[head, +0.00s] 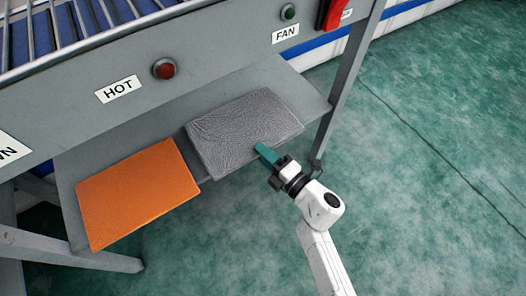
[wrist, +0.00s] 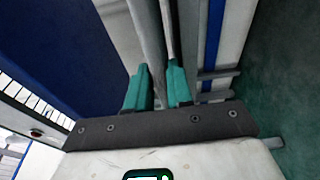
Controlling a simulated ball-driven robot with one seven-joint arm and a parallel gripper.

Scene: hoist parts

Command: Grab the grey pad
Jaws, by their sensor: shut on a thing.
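The grey pad (head: 240,125) is a flat, textured slab lying on the shelf under the panel, right of the orange pad. My gripper (head: 266,154), with teal fingers, is at the pad's front edge, right of its middle, and is shut on it. In the wrist view, the teal fingers (wrist: 158,88) stand on either side of a grey strip, the pad's edge (wrist: 149,35). The lower finger is hidden in the head view.
An orange pad (head: 138,193) lies on the same grey shelf (head: 299,91), to the left. Above it is the panel with a HOT label (head: 118,89), a red button (head: 164,69) and a FAN label (head: 286,33). A leg (head: 345,85) stands right; green floor (head: 440,130) is clear.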

